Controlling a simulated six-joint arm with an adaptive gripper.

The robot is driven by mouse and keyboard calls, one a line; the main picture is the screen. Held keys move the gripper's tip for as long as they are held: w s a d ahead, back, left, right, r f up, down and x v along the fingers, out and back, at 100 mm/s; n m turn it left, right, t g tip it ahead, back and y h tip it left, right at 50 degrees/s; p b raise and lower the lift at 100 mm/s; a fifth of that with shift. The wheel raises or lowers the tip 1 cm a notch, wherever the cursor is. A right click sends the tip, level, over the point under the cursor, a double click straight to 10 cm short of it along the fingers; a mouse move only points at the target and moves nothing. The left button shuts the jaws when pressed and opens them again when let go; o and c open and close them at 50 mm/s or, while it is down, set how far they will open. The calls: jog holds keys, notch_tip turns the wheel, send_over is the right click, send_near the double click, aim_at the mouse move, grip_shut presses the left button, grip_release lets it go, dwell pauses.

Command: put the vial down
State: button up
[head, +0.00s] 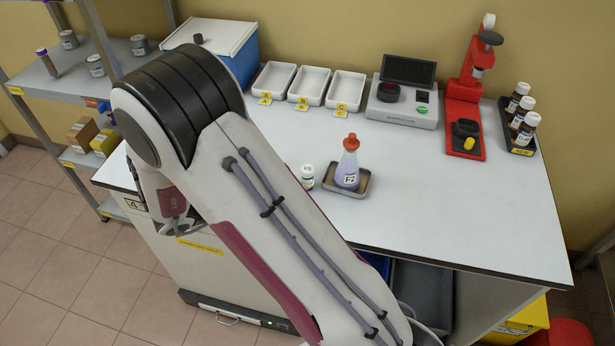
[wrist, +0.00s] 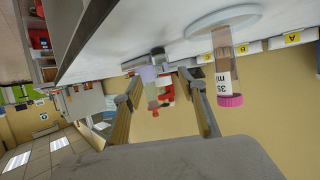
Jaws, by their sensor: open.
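The wrist view is upside down, with the bench at the top. A clear vial (wrist: 226,70) with a pink cap and a white label stands upright on a round white disc (wrist: 212,20) on the bench. My gripper (wrist: 160,77) is open, its two fingers spread with nothing held between them. The vial is to the right of the right-hand finger in the wrist view, apart from it. In the head view my arm hides the vial, the disc and my fingertips.
A red-capped bottle (head: 348,165) stands in a small tray (head: 359,189), with a white jar (head: 307,178) beside it. White trays (head: 313,86), a grey instrument (head: 403,110), a red stand (head: 464,115) and several brown bottles line the back. The bench's right front is clear.

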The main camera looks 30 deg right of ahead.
aim_at(303, 176)
jog(key=shift+d+f, duration=0.15)
jog(key=shift+d, duration=0.35)
jog(key=shift+d, duration=0.1)
jog(key=shift+w+d+f, duration=0.15)
jog(key=shift+w+d, duration=0.05)
jog(key=shift+d, duration=0.7)
jog(key=shift+w+d+f, duration=0.1)
jog(key=shift+w+d, duration=0.05)
jog(key=shift+d, duration=0.7)
jog(key=shift+x, duration=0.75)
grip_shut()
